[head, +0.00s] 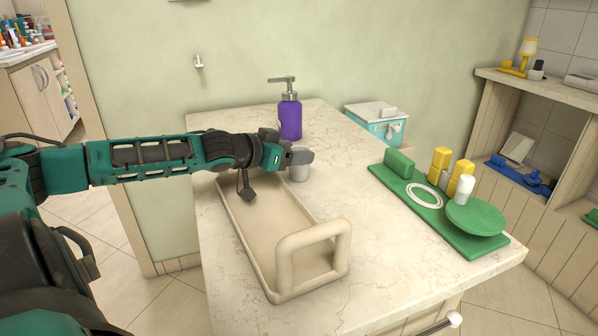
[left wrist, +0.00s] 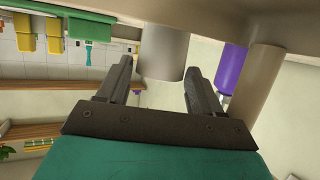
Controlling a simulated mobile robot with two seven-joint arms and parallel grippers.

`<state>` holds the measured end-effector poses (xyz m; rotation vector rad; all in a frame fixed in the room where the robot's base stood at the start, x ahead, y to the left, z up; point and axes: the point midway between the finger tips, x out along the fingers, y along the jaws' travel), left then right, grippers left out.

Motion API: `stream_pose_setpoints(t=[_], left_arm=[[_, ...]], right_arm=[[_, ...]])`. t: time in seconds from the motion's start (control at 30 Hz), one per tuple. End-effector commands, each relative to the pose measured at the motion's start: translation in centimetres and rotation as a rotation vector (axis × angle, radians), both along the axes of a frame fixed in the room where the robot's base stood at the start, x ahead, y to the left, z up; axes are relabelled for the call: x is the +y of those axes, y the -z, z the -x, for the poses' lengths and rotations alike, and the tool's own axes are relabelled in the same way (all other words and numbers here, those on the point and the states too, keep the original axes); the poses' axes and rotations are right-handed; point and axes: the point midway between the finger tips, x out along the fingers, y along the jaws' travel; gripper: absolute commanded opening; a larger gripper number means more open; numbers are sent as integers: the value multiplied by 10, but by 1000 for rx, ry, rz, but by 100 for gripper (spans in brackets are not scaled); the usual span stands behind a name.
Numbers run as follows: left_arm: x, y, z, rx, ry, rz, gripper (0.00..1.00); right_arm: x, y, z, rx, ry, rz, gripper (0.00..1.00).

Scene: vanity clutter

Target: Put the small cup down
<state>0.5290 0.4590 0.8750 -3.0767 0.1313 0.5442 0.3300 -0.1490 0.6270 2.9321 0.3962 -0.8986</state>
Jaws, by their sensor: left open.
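The small cup (head: 299,174) is a plain pale grey cylinder. It stands upright on the marble countertop (head: 375,270), just right of the beige tray's far end in the head view. My left gripper (head: 301,157) reaches in from the left over the tray, with its fingers at the cup's upper part and hiding some of it. In the left wrist view, which is upside down, the fingers (left wrist: 160,85) are spread apart, with the cup (left wrist: 163,55) ahead between them and gaps on both sides. My right gripper does not show.
The beige tray (head: 240,240) has tall loop handles; one also shows in the left wrist view (left wrist: 257,85). A purple pump bottle (head: 290,118) stands behind the cup. A green tray (head: 408,196) with yellow blocks and a green dish is at right. Counter between the trays is clear.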

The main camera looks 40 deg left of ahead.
Motion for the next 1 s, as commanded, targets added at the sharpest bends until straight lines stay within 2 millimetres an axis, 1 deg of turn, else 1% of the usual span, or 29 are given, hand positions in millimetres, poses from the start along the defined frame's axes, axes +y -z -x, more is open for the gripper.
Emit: stream_pose_setpoints(t=[0.17,0.4,0.77,0.83,1.0], left_arm=[[2,2,-8,-4,-7,2,66],[-1,6,-18,-2,-3,1,66],[-2,8,-20,0,1,-1,66],[-2,8,-20,0,1,-1,62],[-2,8,-20,0,1,-1,46]], right_arm=[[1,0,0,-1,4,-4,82],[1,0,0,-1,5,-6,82],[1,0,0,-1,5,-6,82],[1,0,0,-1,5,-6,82],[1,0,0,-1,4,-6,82]])
